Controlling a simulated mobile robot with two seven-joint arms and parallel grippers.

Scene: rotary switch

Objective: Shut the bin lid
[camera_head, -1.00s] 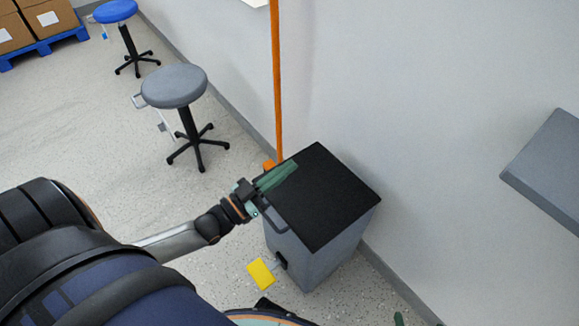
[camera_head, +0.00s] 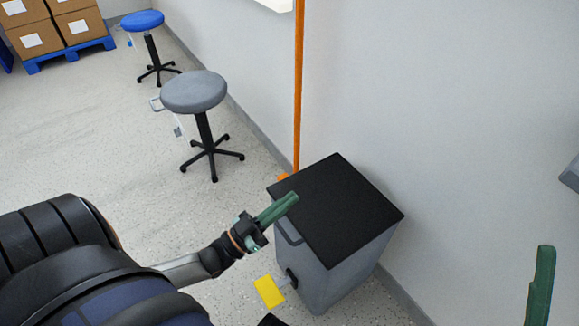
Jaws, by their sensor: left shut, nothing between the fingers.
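The bin has a grey body (camera_head: 340,272) and a flat black lid (camera_head: 338,205). The lid lies down level on the body, with no gap that I can see. My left gripper (camera_head: 293,198) has green fingers, which are shut and empty. Its tips overlap the lid's left edge in the picture; I cannot tell whether they touch it. A green finger of my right gripper (camera_head: 541,285) shows at the lower right, away from the bin. The rest of that gripper is out of view.
An orange post (camera_head: 298,90) stands behind the bin by the white wall (camera_head: 430,90). A grey stool (camera_head: 195,93) and a blue stool (camera_head: 142,20) stand at the left. Boxes (camera_head: 80,25) sit on a blue pallet at the back left. Floor between is clear.

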